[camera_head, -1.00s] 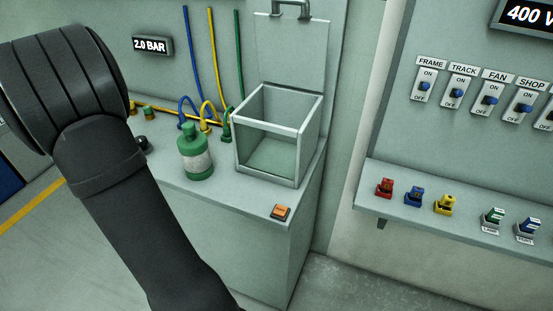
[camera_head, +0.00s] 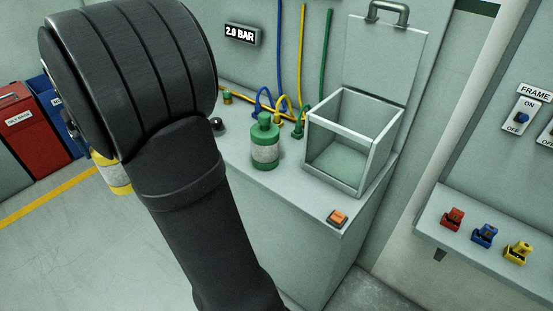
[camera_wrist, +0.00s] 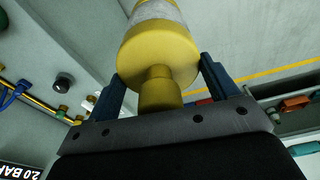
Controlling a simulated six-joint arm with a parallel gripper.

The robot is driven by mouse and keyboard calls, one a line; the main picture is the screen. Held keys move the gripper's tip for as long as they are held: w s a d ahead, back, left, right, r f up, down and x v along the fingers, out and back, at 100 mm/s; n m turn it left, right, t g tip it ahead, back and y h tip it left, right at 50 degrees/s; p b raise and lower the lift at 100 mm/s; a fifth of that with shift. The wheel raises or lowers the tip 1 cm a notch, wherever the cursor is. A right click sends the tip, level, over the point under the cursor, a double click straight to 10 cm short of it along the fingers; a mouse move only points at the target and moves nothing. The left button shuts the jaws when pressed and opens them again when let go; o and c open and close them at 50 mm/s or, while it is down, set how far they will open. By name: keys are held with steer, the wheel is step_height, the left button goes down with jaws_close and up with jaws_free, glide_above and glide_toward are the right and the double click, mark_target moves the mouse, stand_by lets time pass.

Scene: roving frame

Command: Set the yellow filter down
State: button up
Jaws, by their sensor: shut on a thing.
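The yellow filter (camera_wrist: 158,55) is a yellow cylinder with a pale band and a narrower neck. In the wrist view my gripper (camera_wrist: 160,75) is shut on it, with one dark finger on each side. In the head view part of the filter (camera_head: 112,174) shows behind my arm, to the left of the bench and above the floor. My gripper is hidden behind my arm in the head view. Whether anything touches the filter's far end cannot be seen.
A grey bench (camera_head: 290,205) holds a green filter (camera_head: 265,142), an open-lidded clear-fronted box (camera_head: 352,140) and an orange button (camera_head: 338,218). Blue, yellow and green hoses run behind. Red (camera_head: 33,125) and blue bins stand at the far left. A shelf (camera_head: 470,250) with coloured plugs is at right.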

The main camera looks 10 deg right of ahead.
steer(key=w+d+r+m, duration=0.25)
steer(key=w+d, duration=0.25)
steer(key=d, duration=0.4)
steer(key=w+d+r+m, duration=0.1)
steer(key=w+d+r, duration=0.25)
steer(key=d, duration=0.45)
steer(key=w+d+r+m, duration=0.25)
steer(key=w+d, duration=0.25)
steer(key=d, duration=0.4)
steer(key=s+d+r+m+h, duration=0.1)
steer(key=d+r+m, duration=0.2)
steer(key=d, duration=1.3)
steer(key=s+d+r+m+h, duration=0.1)
steer(key=d+r+m, duration=0.2)
steer(key=d, duration=1.2)
steer(key=d+f+m, duration=0.2)
steer(key=d+f, duration=0.1)
steer(key=f, duration=0.9)
steer(key=d+f+m, duration=0.2)
steer(key=d+f, duration=0.2)
steer(key=f, duration=0.8)
steer(key=shift+s+d+m, duration=0.3)
steer(key=shift+s+m, duration=0.1)
steer(key=shift+f, duration=0.1)
